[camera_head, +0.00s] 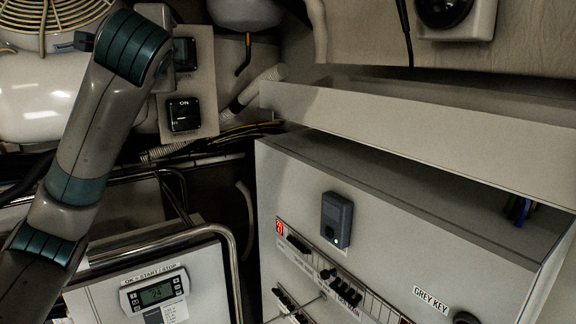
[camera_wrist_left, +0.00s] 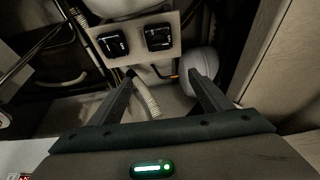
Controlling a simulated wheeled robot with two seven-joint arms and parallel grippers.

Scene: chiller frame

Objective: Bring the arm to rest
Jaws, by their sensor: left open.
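My left arm (camera_head: 90,130) comes in from the left in the head view and reaches up to the back wall. In that view its gripper is mostly hidden behind the wrist, beside a grey panel with two black switches. In the left wrist view my left gripper (camera_wrist_left: 162,98) is open, its two dark fingers apart with nothing between them. The switch panel (camera_wrist_left: 140,38) is just beyond the fingers in that view; I cannot tell that anything touches it. My right gripper is in neither view.
A grey cabinet (camera_head: 300,180) with a row of breakers stands at the right, below a metal trough (camera_head: 420,115). A controller with a green display (camera_head: 157,293) and a bent metal rail (camera_head: 235,255) are at the lower left. A fan guard (camera_head: 50,12) is at upper left.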

